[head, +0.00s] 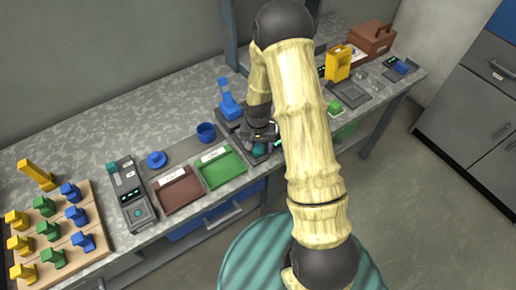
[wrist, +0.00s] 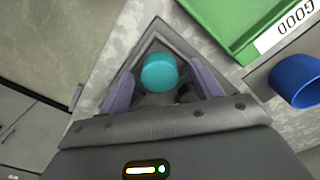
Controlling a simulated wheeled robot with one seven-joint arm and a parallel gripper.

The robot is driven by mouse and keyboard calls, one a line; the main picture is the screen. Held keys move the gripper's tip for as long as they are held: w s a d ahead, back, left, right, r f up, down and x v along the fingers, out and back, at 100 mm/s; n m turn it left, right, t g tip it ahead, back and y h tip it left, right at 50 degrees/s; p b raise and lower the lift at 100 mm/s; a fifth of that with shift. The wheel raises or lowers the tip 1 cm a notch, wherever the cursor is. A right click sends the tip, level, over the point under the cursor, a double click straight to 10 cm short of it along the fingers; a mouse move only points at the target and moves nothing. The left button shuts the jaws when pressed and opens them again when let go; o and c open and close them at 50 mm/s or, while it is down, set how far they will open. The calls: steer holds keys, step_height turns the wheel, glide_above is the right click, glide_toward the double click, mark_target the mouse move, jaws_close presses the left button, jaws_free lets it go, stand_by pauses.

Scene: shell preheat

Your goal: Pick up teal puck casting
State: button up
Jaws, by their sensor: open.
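The teal puck casting (wrist: 159,72) is a short round piece in the wrist view, sitting in a dark grey angular holder (wrist: 150,42). My gripper (wrist: 162,80) is open, with one purple finger on each side of the puck. A gap shows between the puck and each finger, so I see no contact. In the head view my gripper (head: 262,138) is low over the bench beside the green tray, and a bit of teal shows under it, mostly hidden by my wrist and arm.
The green tray (head: 220,168) labelled GOOD, a dark red tray (head: 180,192) and a blue cup (head: 207,132) stand left of my gripper. A blue-topped device (head: 229,108) stands close behind it. A wooden board (head: 50,242) with several coloured pieces lies far left.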

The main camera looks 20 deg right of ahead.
mark_target(258, 147)
stand_by(0.4)
steer(key=c, duration=1.1)
steer(key=shift+r, duration=0.1)
steer(key=shift+c, duration=0.2)
step_height(258, 147, up, 10)
steer(key=b, duration=0.1)
